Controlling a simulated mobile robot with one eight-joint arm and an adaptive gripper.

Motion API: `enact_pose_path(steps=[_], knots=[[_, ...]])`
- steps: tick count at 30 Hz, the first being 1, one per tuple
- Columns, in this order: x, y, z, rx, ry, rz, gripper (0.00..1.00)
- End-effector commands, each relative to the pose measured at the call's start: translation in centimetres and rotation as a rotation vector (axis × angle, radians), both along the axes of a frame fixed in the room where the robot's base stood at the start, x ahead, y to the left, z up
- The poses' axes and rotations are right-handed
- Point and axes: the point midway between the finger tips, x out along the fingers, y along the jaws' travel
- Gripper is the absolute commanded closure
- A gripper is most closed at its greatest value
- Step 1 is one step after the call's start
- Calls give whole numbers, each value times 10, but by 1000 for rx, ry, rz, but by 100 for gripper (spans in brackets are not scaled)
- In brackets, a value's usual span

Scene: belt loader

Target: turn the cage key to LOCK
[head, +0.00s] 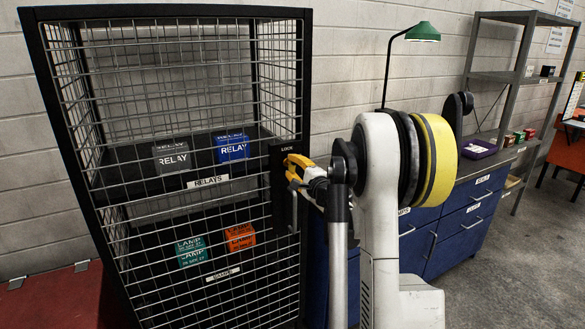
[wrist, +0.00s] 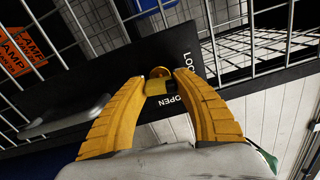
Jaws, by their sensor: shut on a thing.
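The black lock plate (head: 281,215) is on the right side of the wire cage's front, with the word LOCK near its top. In the wrist view the plate (wrist: 110,105) shows the words LOCK and OPEN. My gripper (head: 291,170) reaches the plate from the right, just below LOCK. In the wrist view its yellow fingers (wrist: 160,80) are shut on the small brass key (wrist: 158,73), one finger on each side. The fingers hide part of the key, and I cannot tell exactly which word it points to.
The cage (head: 305,60) holds relay boxes (head: 232,147) on its upper shelf and lamp boxes (head: 240,236) below. A grey door handle (wrist: 65,117) is beside the key. A blue drawer cabinet (head: 465,225) with a green lamp (head: 423,32) stands behind my arm.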

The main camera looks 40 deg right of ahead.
Motion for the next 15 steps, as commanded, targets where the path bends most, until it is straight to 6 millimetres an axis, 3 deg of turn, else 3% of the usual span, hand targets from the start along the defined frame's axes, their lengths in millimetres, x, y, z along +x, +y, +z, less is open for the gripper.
enact_pose_path(steps=[15], knots=[[0,0,0,-161,39,0,96]])
